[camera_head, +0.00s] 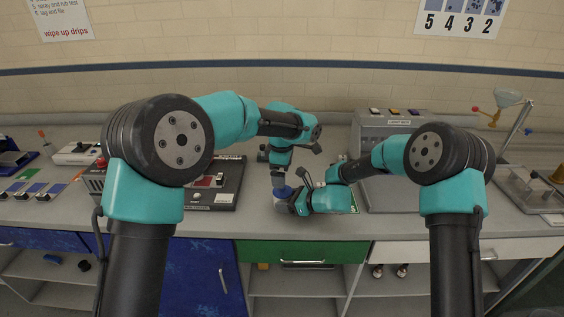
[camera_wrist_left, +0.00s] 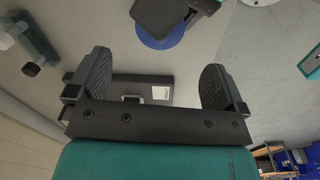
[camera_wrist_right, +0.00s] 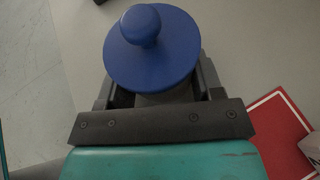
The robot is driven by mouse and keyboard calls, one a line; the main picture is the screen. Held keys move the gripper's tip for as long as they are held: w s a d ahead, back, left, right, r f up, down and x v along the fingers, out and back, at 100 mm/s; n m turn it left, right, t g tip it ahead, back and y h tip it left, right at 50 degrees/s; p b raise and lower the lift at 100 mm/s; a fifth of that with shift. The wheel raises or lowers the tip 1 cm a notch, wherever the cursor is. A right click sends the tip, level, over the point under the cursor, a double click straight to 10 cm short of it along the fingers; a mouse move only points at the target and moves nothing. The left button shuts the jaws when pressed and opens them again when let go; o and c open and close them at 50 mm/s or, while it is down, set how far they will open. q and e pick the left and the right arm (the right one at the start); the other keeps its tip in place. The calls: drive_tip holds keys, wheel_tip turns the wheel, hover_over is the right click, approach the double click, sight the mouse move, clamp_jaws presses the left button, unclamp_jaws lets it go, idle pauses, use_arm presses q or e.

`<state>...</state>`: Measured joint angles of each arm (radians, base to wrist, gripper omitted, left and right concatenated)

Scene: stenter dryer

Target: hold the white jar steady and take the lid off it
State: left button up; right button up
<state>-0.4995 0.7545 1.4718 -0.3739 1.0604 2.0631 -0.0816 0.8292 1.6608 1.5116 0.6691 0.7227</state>
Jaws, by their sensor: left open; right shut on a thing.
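The white jar (camera_head: 280,204) stands on the grey counter in the middle of the head view, mostly hidden by my right gripper. Its blue lid (camera_head: 281,192) is on top; the right wrist view shows the lid (camera_wrist_right: 152,52) as a disc with a round knob (camera_wrist_right: 141,25). My right gripper (camera_head: 288,206) is shut on the jar below the lid. My left gripper (camera_wrist_left: 155,82) is open and empty, its two dark pads spread apart. In the head view the left arm reaches down close above the lid; its fingertips are hard to make out.
A black device (camera_head: 212,187) stands left of the jar, and a grey light box (camera_head: 392,135) stands behind right. A blue disc (camera_wrist_left: 172,37), partly covered by a dark block, shows in the left wrist view; I cannot tell whether it is the lid. A red panel (camera_wrist_right: 277,122) lies nearby.

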use_arm(q)
wheel_tip(320, 180, down, 7)
drive_tip(key=shift+w+r, duration=0.1)
drive_tip(key=shift+w, duration=0.05)
idle(0.4)
drive_tip(key=c, duration=1.1)
drive_tip(key=shift+r, duration=0.25)
drive_tip(key=shift+r, duration=0.35)
drive_tip(key=shift+r, duration=0.65)
drive_tip(key=shift+r, duration=1.9)
